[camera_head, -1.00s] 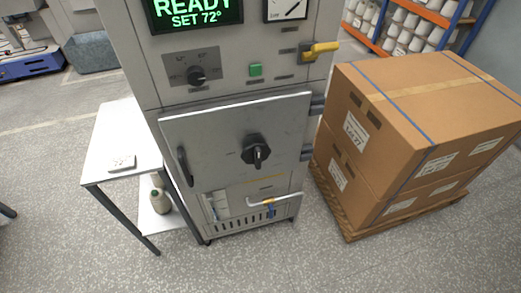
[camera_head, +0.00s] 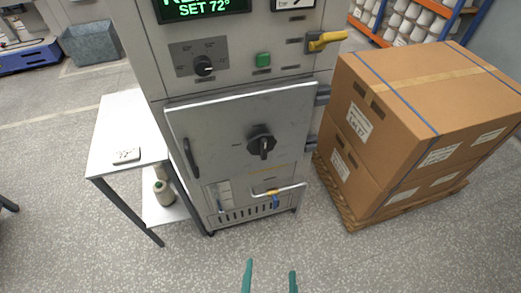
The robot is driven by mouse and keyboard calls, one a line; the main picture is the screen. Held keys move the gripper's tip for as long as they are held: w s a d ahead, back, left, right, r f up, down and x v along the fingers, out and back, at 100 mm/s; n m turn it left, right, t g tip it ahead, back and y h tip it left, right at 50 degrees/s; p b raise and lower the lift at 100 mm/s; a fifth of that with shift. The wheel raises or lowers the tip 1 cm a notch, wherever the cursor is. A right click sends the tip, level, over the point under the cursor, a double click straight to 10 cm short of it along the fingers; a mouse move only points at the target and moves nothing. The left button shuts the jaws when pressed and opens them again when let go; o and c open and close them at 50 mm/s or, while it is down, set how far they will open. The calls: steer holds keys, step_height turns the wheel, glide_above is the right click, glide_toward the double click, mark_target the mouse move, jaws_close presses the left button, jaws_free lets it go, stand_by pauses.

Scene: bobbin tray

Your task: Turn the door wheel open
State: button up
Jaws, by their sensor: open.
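The black door wheel (camera_head: 262,144) sits in the middle of the grey cabinet door (camera_head: 215,130). Its grip bar points about straight down. The door is shut, with a black handle (camera_head: 189,158) at its left edge and hinges on the right. My gripper (camera_head: 270,274) shows at the bottom edge as two teal fingers, spread apart and empty. It is well below and in front of the door, touching nothing. The rest of my arm is out of frame.
A white side table (camera_head: 115,135) stands left of the cabinet, with a yarn cone (camera_head: 164,194) on its lower shelf. Strapped cartons (camera_head: 430,95) on a pallet stand close on the right. A pipe with a yellow valve (camera_head: 272,192) juts out below the door. The floor in front is clear.

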steer(key=w+d+f+m, duration=0.15)
steer(key=w+m, duration=0.25)
steer(key=w, duration=0.6)
steer(key=m+t+y, duration=0.2)
steer(key=m+y, duration=0.3)
steer(key=y, duration=0.1)
glide_toward(265, 152)
steer(key=x, duration=1.1)
steer(key=shift+w+a+f, duration=0.1)
steer(key=c, duration=0.9)
